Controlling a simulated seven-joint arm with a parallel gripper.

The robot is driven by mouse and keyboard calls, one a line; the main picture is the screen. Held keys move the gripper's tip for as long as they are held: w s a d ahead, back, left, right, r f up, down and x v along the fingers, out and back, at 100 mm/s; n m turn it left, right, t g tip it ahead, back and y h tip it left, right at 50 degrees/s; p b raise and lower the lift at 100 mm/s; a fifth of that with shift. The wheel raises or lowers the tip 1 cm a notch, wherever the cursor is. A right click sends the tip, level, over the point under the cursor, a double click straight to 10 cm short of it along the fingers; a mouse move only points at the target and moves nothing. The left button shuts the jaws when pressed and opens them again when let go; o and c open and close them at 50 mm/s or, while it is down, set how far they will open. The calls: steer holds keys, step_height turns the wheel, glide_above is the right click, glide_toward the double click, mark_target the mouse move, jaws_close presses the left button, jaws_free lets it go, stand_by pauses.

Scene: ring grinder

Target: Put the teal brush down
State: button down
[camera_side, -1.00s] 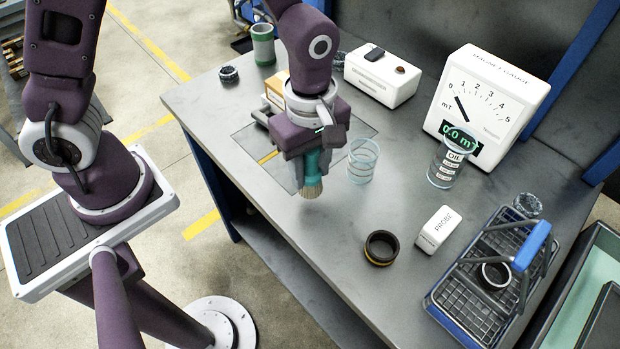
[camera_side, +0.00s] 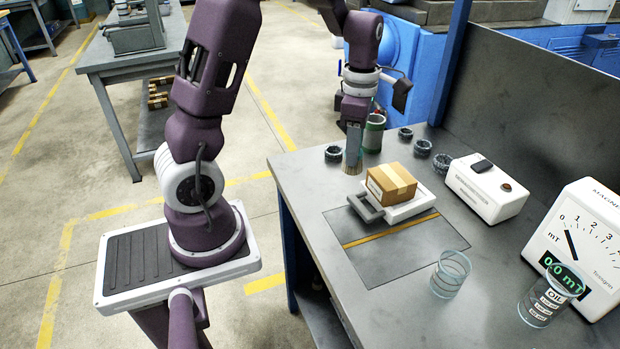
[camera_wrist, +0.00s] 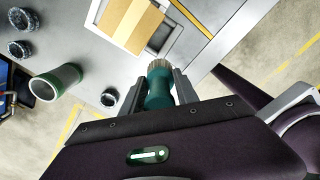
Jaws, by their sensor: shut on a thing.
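The teal brush (camera_wrist: 158,92) is upright between the fingers of my gripper (camera_wrist: 160,93), which is shut on it. In the side view my gripper (camera_side: 354,145) hangs at the far-left end of the workbench (camera_side: 305,180), beside a grey cup with green bands (camera_side: 373,136). The pale bristles (camera_side: 352,168) point down below the fingers; the teal handle is mostly hidden there. I cannot tell whether the bristles touch the bench. The cup also shows in the wrist view (camera_wrist: 56,83), left of the brush and apart from it.
Several dark knurled rings (camera_side: 333,153) lie around. A clear beaker (camera_side: 450,275), an oil beaker (camera_side: 545,302), a white box (camera_side: 486,190) and a gauge (camera_side: 580,240) are farther right.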

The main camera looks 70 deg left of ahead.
steer(key=s+a+n, duration=0.5)
steer(key=a, duration=0.7)
steer(key=shift+n, duration=0.3)
steer(key=f, duration=1)
steer(key=shift+s+a, duration=0.15)
steer(key=shift+a, duration=0.05)
steer(key=c, duration=0.9)
jaws_free()
